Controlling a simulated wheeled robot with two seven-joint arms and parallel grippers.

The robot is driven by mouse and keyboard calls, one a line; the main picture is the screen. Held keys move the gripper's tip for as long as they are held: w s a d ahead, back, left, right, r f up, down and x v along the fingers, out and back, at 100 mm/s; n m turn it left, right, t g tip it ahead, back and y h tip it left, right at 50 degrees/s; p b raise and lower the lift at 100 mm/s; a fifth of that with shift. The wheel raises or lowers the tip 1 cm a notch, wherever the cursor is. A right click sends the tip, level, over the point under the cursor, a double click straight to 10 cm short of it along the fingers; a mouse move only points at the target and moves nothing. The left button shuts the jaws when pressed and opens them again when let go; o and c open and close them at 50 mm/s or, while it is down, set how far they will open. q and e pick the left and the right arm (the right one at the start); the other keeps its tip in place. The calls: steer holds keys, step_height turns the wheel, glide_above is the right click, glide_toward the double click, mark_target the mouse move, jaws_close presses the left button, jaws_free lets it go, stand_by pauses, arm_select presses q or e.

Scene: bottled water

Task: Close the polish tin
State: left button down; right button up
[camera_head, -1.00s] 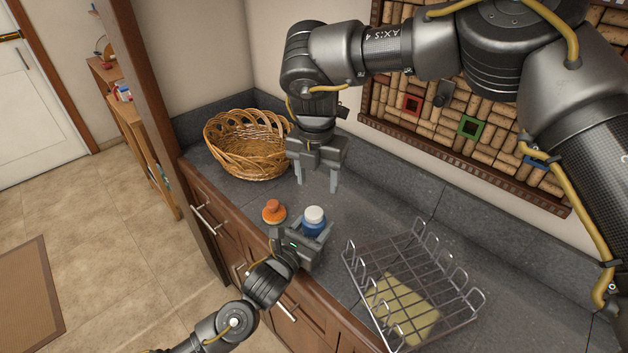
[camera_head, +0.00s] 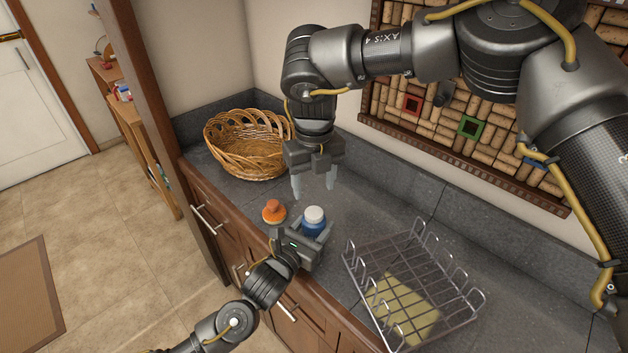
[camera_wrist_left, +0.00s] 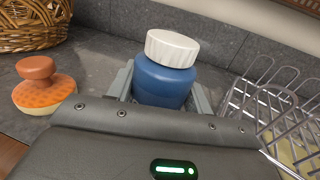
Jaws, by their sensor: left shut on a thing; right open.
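The polish tin looks like a blue jar (camera_head: 313,229) with a white ribbed lid (camera_head: 314,214). It stands upright near the counter's front edge. In the left wrist view the blue body (camera_wrist_left: 162,82) sits between my left fingers, with the white lid (camera_wrist_left: 172,48) on top; the lid looks slightly tilted, and I cannot tell whether it is tight. My left gripper (camera_head: 306,236) is shut on the jar's body from the front. My right gripper (camera_head: 314,189) is open and empty, pointing down above and slightly behind the lid, apart from it.
An orange scrub brush (camera_head: 273,211) stands just left of the jar. A wicker basket (camera_head: 243,147) sits at the back left. A wire dish rack (camera_head: 413,289) stands to the right. The grey counter (camera_head: 375,205) is bare behind and right of the jar.

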mark_target(314, 212)
steer(key=shift+f, duration=3.85)
steer(key=c, duration=1)
steer(key=shift+c, duration=0.2)
steer(key=o, duration=1.2)
steer(key=shift+c, duration=0.2)
steer(key=shift+r, duration=0.1)
step_height(314, 212, up, 12)
